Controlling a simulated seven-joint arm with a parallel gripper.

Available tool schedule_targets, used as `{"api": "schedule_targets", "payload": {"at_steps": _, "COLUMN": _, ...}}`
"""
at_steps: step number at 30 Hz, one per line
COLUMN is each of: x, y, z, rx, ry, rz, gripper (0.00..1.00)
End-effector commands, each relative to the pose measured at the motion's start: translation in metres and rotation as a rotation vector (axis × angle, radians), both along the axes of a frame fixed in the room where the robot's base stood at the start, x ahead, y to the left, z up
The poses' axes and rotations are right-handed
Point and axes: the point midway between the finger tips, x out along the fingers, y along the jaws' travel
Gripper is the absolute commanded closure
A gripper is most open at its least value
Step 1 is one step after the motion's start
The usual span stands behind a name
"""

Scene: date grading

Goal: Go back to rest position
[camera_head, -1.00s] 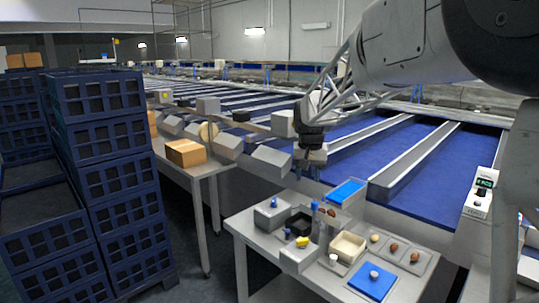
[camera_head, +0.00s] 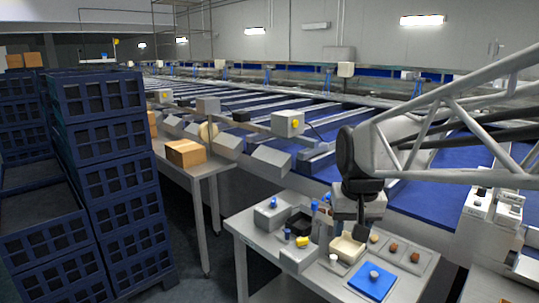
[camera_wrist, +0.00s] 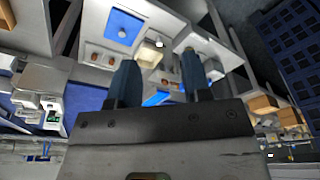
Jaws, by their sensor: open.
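My gripper (camera_head: 359,228) hangs over the small grading table (camera_head: 262,249), in front of the cream tray's right side, with its fingers pointing down. In the wrist view its two fingers (camera_wrist: 160,80) are apart, with nothing seen between their tips. The cream tray (camera_head: 345,250) looks empty; it also shows in the wrist view (camera_wrist: 149,56). Two brown dates (camera_head: 393,246) (camera_head: 415,257) and a paler one (camera_head: 374,238) lie on a grey plate at right.
A grey box with a blue knob (camera_head: 270,216), a black tray (camera_head: 300,223) and a yellow piece (camera_head: 303,241) stand at the table's left. Blue crates (camera_head: 112,170) are stacked at far left. Blue conveyor lanes (camera_head: 425,205) lie behind.

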Motion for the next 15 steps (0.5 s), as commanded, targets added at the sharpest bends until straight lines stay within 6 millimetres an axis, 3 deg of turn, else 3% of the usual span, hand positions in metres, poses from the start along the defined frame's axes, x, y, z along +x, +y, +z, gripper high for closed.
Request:
{"api": "schedule_targets", "payload": {"at_steps": 3, "x": -0.033, "y": -0.004, "z": -0.007, "rx": -0.002, "ry": -0.012, "rz": 0.005, "gripper": 0.55}}
{"api": "schedule_targets", "payload": {"at_steps": 15, "x": -0.132, "y": -0.014, "z": -0.044, "rx": -0.011, "ry": -0.043, "rz": 0.022, "gripper": 0.55}}
